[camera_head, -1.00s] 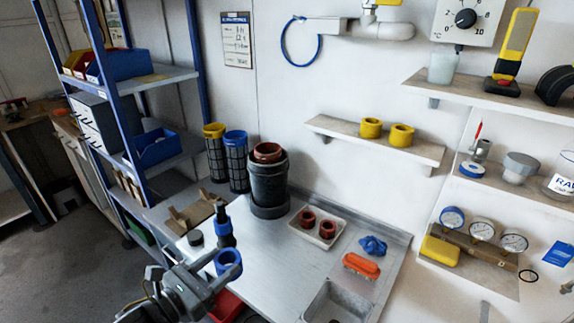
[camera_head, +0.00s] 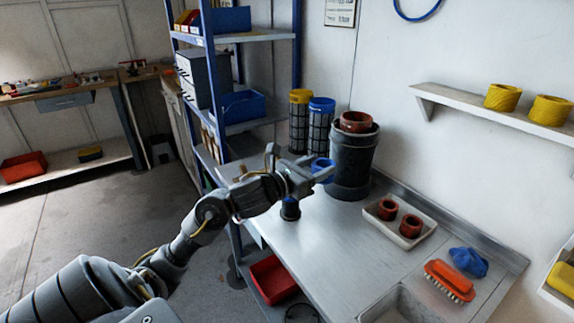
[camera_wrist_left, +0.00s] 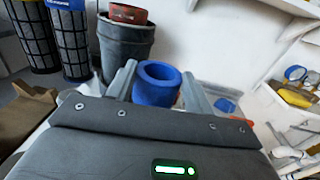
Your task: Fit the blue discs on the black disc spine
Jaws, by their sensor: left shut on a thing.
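My left gripper (camera_head: 318,176) is shut on a blue disc (camera_head: 321,166), a thick ring, held above the metal bench near the black pot. In the left wrist view the blue disc (camera_wrist_left: 157,84) sits between the two fingers, its round hole showing at the top. The black disc spine (camera_head: 290,213) stands on the bench, below and left of the held disc. Blue shows around its upper part, and my gripper and wrist hide its top. The held disc is apart from the spine. My right gripper is not in view.
A black pot (camera_head: 350,165) with a brown ring on top stands behind the gripper. Mesh cylinders with yellow (camera_head: 299,120) and blue (camera_head: 321,125) caps stand beside it. A white tray (camera_head: 379,226) holds brown rings. An orange brush (camera_head: 448,280) lies farther right. The bench middle is clear.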

